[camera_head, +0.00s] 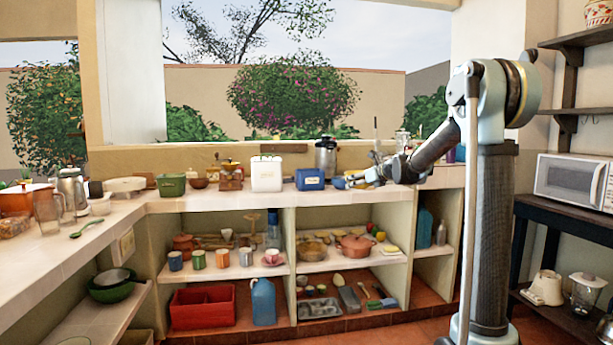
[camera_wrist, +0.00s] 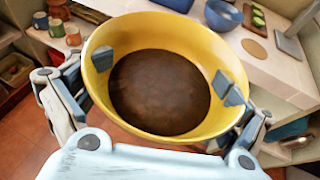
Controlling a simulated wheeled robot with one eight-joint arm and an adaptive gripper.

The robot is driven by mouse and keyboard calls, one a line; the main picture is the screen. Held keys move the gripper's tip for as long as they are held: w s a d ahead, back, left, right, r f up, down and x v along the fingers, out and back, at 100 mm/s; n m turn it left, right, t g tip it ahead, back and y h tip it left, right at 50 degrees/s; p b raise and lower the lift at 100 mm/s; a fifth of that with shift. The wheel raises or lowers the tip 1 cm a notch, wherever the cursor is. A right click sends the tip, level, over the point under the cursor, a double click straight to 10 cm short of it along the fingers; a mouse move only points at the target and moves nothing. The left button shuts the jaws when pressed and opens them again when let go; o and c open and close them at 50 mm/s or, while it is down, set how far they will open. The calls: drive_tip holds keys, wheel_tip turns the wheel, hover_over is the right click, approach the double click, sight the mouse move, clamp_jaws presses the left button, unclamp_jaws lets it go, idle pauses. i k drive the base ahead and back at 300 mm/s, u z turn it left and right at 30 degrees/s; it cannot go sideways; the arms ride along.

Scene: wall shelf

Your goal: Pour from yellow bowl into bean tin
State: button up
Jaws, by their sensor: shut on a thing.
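The yellow bowl (camera_wrist: 205,55) fills the middle of the wrist view, with dark brown contents in its bottom. My gripper (camera_wrist: 162,72) is shut on it, with finger pads at its left and right walls. I cannot tell for sure which container is the bean tin; the blue tin is one candidate. A blue edge (camera_wrist: 172,4) shows beyond the bowl in the wrist view.
A white canister (camera_head: 267,174), a wooden grinder (camera_head: 231,177) and a green tin (camera_head: 171,184) stand left of the blue tin. A dark-lidded jug (camera_head: 326,158) stands behind. A blue bowl (camera_wrist: 222,14) is beyond the yellow bowl. Shelves with mugs and pots lie below.

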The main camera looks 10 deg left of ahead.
sight(308, 179)
drive_tip(key=u, duration=0.7)
drive_tip(key=i, duration=1)
